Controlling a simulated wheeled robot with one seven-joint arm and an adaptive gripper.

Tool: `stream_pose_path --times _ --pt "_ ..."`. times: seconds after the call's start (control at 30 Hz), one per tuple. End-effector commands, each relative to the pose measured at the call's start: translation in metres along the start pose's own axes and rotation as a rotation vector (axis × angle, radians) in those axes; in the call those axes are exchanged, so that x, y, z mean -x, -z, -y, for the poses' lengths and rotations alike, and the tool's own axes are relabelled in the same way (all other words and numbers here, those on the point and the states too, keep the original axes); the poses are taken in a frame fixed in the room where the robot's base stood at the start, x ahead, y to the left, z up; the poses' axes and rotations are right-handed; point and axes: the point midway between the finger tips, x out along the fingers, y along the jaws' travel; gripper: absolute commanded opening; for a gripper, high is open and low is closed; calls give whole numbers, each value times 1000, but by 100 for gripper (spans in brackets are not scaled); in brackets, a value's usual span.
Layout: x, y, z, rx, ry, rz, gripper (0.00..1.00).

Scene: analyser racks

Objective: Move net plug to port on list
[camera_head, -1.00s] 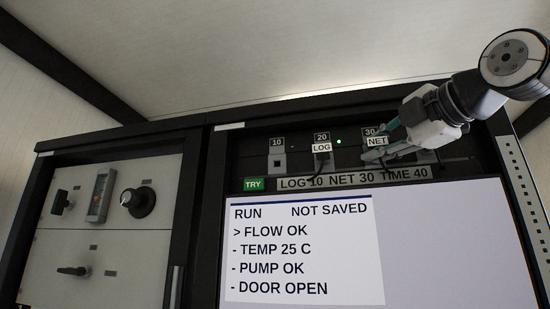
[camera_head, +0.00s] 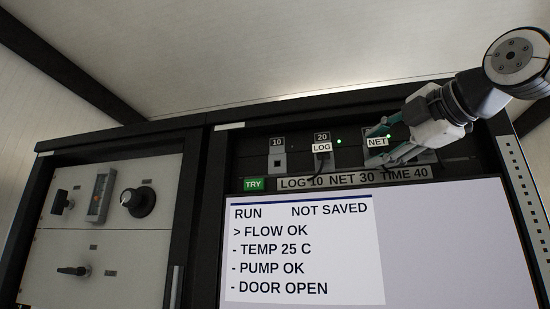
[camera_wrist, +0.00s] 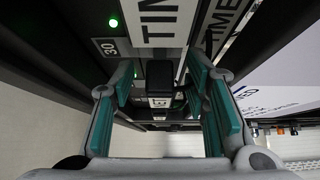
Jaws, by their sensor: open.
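The net plug, marked by a white NET label (camera_head: 377,142), is at the port 30 position on the upper panel. In the wrist view a black plug body (camera_wrist: 160,73) lies between my gripper's fingers, with a partly hidden label below it. My gripper (camera_head: 384,145) is open around the plug, with gaps beside it. A 30 tag (camera_wrist: 108,47) shows in the wrist view. How deep the plug sits is hidden.
The LOG plug (camera_head: 322,148) is at port 20. Port 10 (camera_head: 277,160) looks empty. A TIME label (camera_wrist: 162,20) is close to my fingers in the wrist view. The screen (camera_head: 300,250) and green TRY button (camera_head: 254,184) are below.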

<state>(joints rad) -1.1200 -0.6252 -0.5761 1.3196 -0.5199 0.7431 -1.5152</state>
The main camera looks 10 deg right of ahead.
Motion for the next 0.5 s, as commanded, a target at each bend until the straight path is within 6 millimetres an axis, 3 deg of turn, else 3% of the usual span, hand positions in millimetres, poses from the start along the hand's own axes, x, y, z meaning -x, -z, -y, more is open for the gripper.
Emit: stream_pose_path --times 0.5 --pt "95 0 0 -1 -1 1 42"
